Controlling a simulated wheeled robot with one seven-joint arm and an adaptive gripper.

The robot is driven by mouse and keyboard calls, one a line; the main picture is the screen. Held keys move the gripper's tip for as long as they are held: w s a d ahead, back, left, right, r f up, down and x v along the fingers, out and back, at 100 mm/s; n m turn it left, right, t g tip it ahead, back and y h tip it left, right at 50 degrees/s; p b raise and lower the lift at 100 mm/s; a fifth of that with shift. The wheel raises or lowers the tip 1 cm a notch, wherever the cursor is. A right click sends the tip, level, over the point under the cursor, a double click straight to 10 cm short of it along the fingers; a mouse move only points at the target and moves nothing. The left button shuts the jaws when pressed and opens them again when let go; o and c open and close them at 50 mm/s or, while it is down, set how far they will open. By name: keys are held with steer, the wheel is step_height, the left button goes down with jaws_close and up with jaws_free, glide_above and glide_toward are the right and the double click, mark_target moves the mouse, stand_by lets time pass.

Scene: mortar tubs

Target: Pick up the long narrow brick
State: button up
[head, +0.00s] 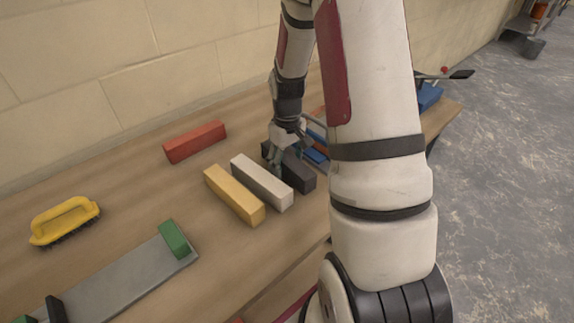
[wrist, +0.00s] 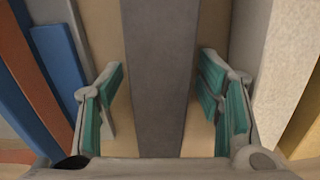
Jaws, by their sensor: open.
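A dark grey long narrow brick (head: 299,173) lies on the wooden table, and my gripper (head: 276,162) is at its far end. In the wrist view the dark grey brick (wrist: 160,110) runs straight between the two open fingers of my gripper (wrist: 162,75). A strip of table shows between the brick and the finger on each side, so I see no contact. My arm hides part of the table to the right of the brick in the head view.
A white brick (head: 262,182) and a yellow brick (head: 234,194) lie parallel on the left. Blue (wrist: 62,70) and orange-red (wrist: 30,80) pieces lie close on the other side. A red brick (head: 194,142), yellow brush (head: 64,220) and grey board (head: 120,278) with a green block (head: 174,239) lie farther left.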

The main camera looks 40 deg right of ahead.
steer(key=shift+f, duration=0.35)
jaws_close()
steer(key=shift+r, duration=0.1)
